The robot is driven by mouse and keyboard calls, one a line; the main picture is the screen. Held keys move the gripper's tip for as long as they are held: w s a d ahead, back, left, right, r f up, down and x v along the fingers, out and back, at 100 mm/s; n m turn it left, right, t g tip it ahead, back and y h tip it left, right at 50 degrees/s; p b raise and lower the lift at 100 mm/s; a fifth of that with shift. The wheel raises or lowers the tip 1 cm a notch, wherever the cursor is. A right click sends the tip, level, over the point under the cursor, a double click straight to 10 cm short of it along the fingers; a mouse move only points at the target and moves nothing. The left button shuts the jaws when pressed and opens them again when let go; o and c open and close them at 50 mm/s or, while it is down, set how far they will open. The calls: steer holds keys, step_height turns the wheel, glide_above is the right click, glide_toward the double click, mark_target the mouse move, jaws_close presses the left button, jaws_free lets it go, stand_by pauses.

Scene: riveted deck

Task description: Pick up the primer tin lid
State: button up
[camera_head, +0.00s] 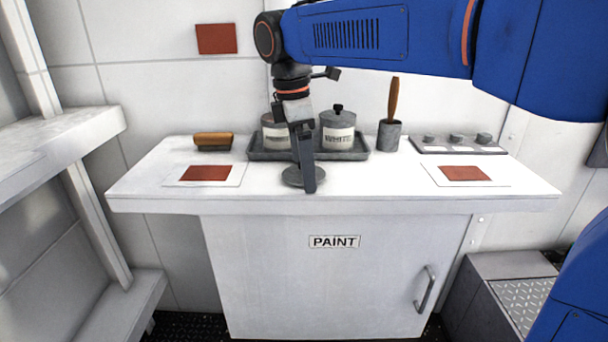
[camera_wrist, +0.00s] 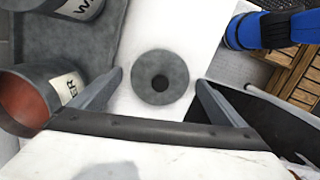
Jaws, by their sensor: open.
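The primer tin lid is a round grey disc with a dark central knob. It lies flat on the white counter, in the head view (camera_head: 291,178) partly behind my gripper (camera_head: 307,185). In the wrist view the lid (camera_wrist: 180,72) lies between the two fingers of my gripper (camera_wrist: 159,80), with a gap on each side. My gripper is open, pointing down, and holds nothing. The primer tin (camera_head: 275,136) stands lidless on the tray, partly hidden by my arm. Its reddish inside shows in the wrist view (camera_wrist: 24,97).
A grey tray (camera_head: 258,157) also holds a lidded white-paint tin (camera_head: 338,130). A brush cup (camera_head: 389,135) and a knobbed panel (camera_head: 457,145) are to the right. A wooden-handled block (camera_head: 213,141) and red sample cards (camera_head: 206,173) (camera_head: 465,173) lie around. The counter's front edge is close.

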steer(key=shift+c, duration=0.7)
steer(key=c, duration=1)
steer(key=shift+o, duration=0.2)
